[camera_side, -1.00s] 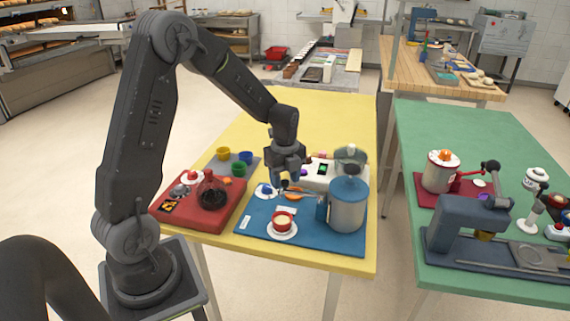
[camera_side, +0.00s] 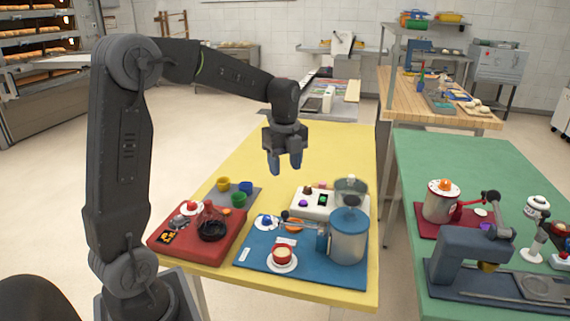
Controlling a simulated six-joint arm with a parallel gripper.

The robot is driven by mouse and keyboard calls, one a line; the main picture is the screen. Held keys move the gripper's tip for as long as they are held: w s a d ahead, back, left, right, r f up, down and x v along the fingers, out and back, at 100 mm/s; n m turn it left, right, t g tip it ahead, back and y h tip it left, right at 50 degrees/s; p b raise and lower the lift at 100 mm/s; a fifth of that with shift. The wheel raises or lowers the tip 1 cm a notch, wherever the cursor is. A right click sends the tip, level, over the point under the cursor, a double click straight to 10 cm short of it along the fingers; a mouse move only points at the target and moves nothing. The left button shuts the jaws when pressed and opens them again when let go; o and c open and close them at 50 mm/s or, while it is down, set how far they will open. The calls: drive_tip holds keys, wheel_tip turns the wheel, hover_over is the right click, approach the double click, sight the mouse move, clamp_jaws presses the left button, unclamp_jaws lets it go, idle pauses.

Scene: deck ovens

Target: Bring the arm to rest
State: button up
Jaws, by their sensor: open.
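The table surface behind the gripper is bare.
A red board (camera_side: 185,247), small coloured cups (camera_side: 238,199) and a white box (camera_side: 318,202) are nearby. A green table (camera_side: 440,165) with machines stands right.

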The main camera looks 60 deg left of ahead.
drive_tip(key=s+d+r+n+t, duration=0.2)
drive_tip(key=s+d+n, duration=0.6)
drive_tip(key=n, duration=0.1)
drive_tip(key=s+d+r+n+t, duration=0.2)
drive_tip(key=s+d+n+t, duration=0.1)
drive_tip(key=s+d+n, duration=0.5)
drive_tip(key=shift+s+n+t, duration=0.3)
drive_tip(key=shift+s+n, duration=0.2)
drive_tip(key=shift+s, duration=0.3)
drive_tip(key=shift+d, duration=0.1)
